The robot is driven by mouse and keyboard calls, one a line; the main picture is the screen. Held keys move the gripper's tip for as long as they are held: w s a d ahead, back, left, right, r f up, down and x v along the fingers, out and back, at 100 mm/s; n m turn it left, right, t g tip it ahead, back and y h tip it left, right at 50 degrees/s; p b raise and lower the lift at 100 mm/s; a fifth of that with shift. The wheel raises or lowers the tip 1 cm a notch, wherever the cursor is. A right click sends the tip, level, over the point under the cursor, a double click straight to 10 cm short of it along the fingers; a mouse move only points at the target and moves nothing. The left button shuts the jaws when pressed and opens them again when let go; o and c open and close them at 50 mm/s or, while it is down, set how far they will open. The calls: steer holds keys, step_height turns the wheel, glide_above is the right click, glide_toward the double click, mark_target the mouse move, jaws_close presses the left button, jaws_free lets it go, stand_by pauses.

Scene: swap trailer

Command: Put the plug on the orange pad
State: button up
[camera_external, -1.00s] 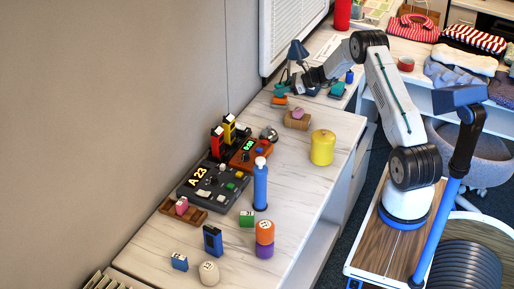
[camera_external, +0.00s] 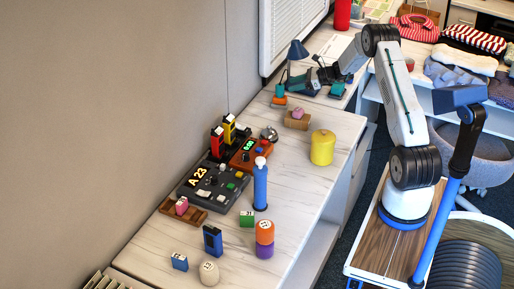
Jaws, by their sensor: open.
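The orange pad (camera_external: 279,101) lies near the far wall-side part of the table. A small teal piece (camera_external: 280,90), which looks like the plug, stands on it; it is too small to make out its shape. My gripper (camera_external: 293,86) is open just to the right of the teal piece, and a small gap seems to separate them. The fingertips are small and partly lost against the dark lamp base behind.
A dark blue lamp (camera_external: 297,50) stands close behind my gripper. A wooden block with a pink knob (camera_external: 297,113), a yellow cylinder (camera_external: 322,147) and a control panel (camera_external: 215,186) stand nearer. The table between the yellow cylinder and the blue bottle (camera_external: 260,184) is clear.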

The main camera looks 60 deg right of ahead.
steer(key=v, duration=0.5)
steer(key=w+a+r+n+g+y, duration=0.15)
steer(key=a+r+n, duration=0.35)
steer(key=a, duration=0.5)
steer(key=a+r+n+g+y, duration=0.2)
steer(key=a+r+n+g, duration=0.15)
steer(key=a+r, duration=0.6)
steer(key=s+a+r+n+g, duration=0.2)
steer(key=s+a+r+n, duration=0.15)
steer(key=a, duration=0.45)
steer(key=s+a+r+n+g, duration=0.15)
steer(key=a+n, duration=0.25)
steer(key=a, duration=0.5)
steer(key=s+a+r+n+g+h, duration=0.25)
steer(key=s+a+n, duration=0.45)
steer(key=s, duration=0.5)
steer(key=s+a+r+n+g+h, duration=0.1)
steer(key=s+a+n+h, duration=0.3)
steer(key=s+a, duration=0.55)
steer(key=s+d+f+n+h, duration=0.1)
steer(key=s+f+n, duration=0.1)
steer(key=s+n, duration=0.3)
steer(key=s, duration=0.4)
steer(key=shift+s+d+f+n, duration=0.15)
steer(key=shift+s+d+n, duration=0.1)
steer(key=shift+d+n, duration=0.05)
